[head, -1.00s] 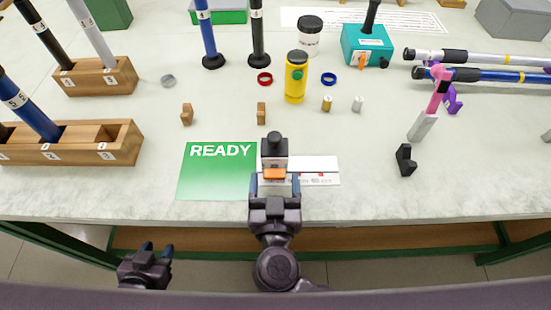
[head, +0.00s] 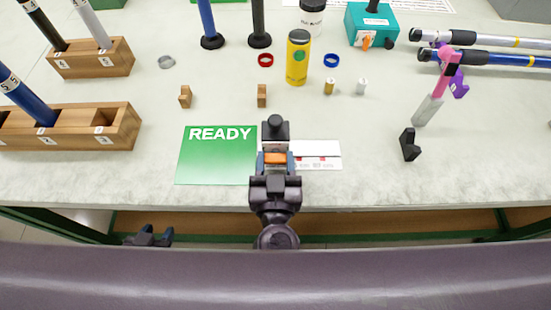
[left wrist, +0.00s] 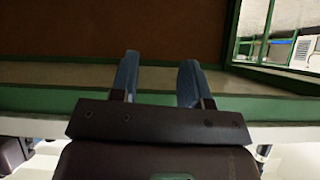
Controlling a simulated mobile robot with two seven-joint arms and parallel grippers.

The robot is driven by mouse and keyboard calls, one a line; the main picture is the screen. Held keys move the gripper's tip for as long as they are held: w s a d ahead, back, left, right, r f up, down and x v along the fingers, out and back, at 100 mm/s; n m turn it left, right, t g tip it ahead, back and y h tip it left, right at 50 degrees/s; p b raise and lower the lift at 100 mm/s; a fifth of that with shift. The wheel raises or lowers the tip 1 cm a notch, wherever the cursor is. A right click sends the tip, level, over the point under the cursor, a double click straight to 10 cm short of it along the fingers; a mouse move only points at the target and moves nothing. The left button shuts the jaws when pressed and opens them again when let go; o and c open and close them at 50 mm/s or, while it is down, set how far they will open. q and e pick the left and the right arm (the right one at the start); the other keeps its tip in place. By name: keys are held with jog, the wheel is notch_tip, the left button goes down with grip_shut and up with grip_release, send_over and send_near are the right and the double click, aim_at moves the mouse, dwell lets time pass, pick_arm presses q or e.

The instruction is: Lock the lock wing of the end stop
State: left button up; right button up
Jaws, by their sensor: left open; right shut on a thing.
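The end stop (head: 275,132) is a grey block with a black knob, standing at the left end of a white scale strip near the table's front edge. Its orange lock wing (head: 275,158) faces me and lies crosswise. My right gripper (head: 275,163) is shut on the lock wing, one finger on each side. The fingers and palm partly hide the lower front of the end stop. My left gripper (head: 150,237) is open and empty, low in front of the table; its two fingers show apart in the left wrist view (left wrist: 157,82).
A green READY card (head: 217,155) lies left of the end stop. The white scale strip (head: 318,150) runs to the right. A black angled piece (head: 409,145) stands further right. Wooden racks (head: 70,130) holding rods stand at left. A yellow bottle (head: 297,58) stands behind.

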jog(key=r+p, duration=0.1)
jog(key=p, duration=0.1)
jog(key=shift+w+r+p, duration=0.15)
jog(key=shift+r+p, duration=0.05)
jog(key=shift+p, duration=0.15)
jog(key=shift+w+r+m+p, duration=0.1)
jog(key=shift+m+p, duration=0.3)
jog(key=shift+p, duration=1.3)
jog(key=shift+f+m+p, duration=0.3)
jog(key=shift+f+p, duration=0.1)
jog(key=shift+p, duration=0.35)
pick_arm(q)
jog(key=shift+s+a+r, duration=0.1)
jog(key=shift+s+r, duration=0.1)
jog(key=shift+r, duration=0.7)
jog(key=shift+s+a+r, duration=0.1)
jog(key=shift+s+r, duration=0.1)
jog(key=shift+r, duration=0.7)
jog(key=shift+s+a+r, duration=0.1)
jog(key=shift+s+r, duration=0.1)
jog(key=shift+r, duration=0.7)
pick_arm(e)
jog(key=shift+s+f, duration=0.2)
jog(key=shift+f, duration=0.15)
jog(key=o, duration=0.9)
jog(key=shift+s, duration=0.1)
pick_arm(q)
jog(key=shift+w+r+t, duration=0.3)
jog(key=shift+w+r, duration=0.1)
